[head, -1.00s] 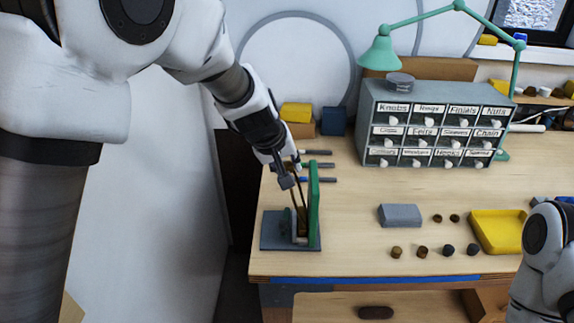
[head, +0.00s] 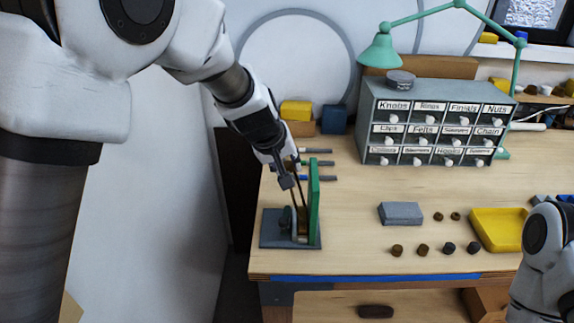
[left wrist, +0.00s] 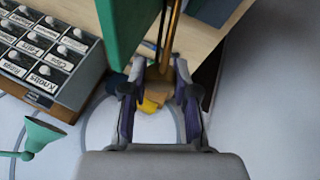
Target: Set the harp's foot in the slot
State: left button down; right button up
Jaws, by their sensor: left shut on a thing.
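The harp (head: 301,196) is a thin, brass-coloured, upright piece. My left gripper (head: 285,178) is shut on it from above. Its lower end goes down into the fixture with the dark grey base (head: 270,238), close beside the green upright panel (head: 314,205). The slot itself is hidden, so I cannot tell whether the foot is seated. In the left wrist view the harp (left wrist: 171,35) runs up from between the fingers (left wrist: 160,85), to the right of the green panel (left wrist: 124,32). My right gripper is out of view.
A grey labelled drawer cabinet (head: 366,130) stands at the back. A grey block (head: 400,214), several small dark knobs (head: 422,250) and a yellow tray (head: 497,231) lie to the right. Dark rods (head: 320,164) lie behind the fixture.

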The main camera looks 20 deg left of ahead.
pick_arm(q)
jog(key=shift+f, duration=0.15)
jog(key=c, duration=0.8)
grip_release()
jog(key=v, duration=1.2)
jog(key=w+d+p+v, duration=0.1)
jog(key=p+v, duration=0.7)
jog(key=p, duration=0.2)
jog(key=shift+a+r, duration=0.3)
jog(key=shift+r, duration=0.35)
